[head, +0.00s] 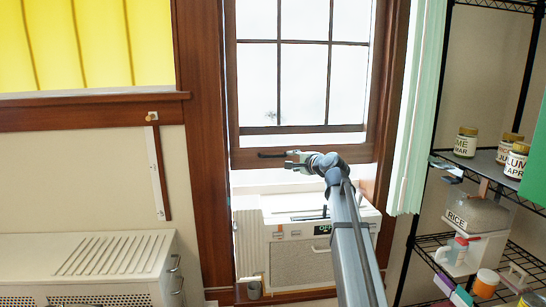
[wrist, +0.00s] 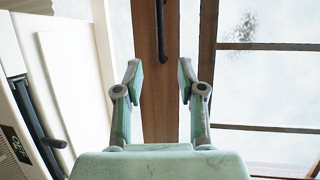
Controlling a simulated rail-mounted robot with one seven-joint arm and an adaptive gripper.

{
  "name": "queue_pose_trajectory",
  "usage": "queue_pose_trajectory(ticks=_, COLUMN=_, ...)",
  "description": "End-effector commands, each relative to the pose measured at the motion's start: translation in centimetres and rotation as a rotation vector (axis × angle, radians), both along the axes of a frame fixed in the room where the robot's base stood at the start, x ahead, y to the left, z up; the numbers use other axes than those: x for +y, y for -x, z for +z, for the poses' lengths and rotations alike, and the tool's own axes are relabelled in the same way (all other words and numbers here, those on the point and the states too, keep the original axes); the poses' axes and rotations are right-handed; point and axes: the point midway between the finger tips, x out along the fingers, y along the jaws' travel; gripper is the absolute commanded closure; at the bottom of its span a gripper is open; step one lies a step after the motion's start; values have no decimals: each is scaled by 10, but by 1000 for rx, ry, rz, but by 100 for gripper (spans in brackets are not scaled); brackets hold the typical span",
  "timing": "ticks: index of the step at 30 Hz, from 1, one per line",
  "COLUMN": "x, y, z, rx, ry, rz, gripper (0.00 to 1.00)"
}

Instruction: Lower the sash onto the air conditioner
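The brown wooden sash (head: 345,146) is raised in the window frame, with a bright gap below its bottom rail. A dark bar handle (head: 272,153) is on that rail. The white air conditioner (head: 300,260) stands in the lower opening, below the sash. My gripper (head: 288,159) is at the rail, close to the handle's right end. In the wrist view my gripper (wrist: 160,70) is open and empty, its two pale green fingers spread over the wooden rail (wrist: 158,105). The handle (wrist: 160,30) lies beyond the fingertips, lined up between them. The air conditioner's edge (wrist: 20,145) shows at left.
A pale green curtain (head: 415,120) hangs right of the window. Wire shelves (head: 440,240) with jars and a rice container (head: 478,213) stand farther right. A cream radiator cover (head: 100,258) is at lower left.

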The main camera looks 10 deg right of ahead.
Motion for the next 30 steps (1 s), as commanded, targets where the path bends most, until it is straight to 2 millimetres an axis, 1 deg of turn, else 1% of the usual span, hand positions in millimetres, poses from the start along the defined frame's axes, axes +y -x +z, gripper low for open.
queue_pose_trajectory(ticks=1, x=4, y=-12, z=1, rx=1, ry=0, rz=1, gripper=61)
queue_pose_trajectory(ticks=6, x=16, y=-43, z=-5, rx=1, ry=1, rz=1, gripper=61)
queue_pose_trajectory(ticks=15, x=37, y=-96, z=-15, rx=1, ry=1, rz=1, gripper=61)
queue_pose_trajectory(ticks=18, x=44, y=-111, z=-19, rx=1, ry=2, rz=2, gripper=61)
queue_pose_trajectory(ticks=24, x=51, y=-129, z=-23, rx=-1, ry=2, rz=1, gripper=61)
queue_pose_trajectory(ticks=30, x=53, y=-134, z=-26, rx=0, ry=2, rz=1, gripper=61)
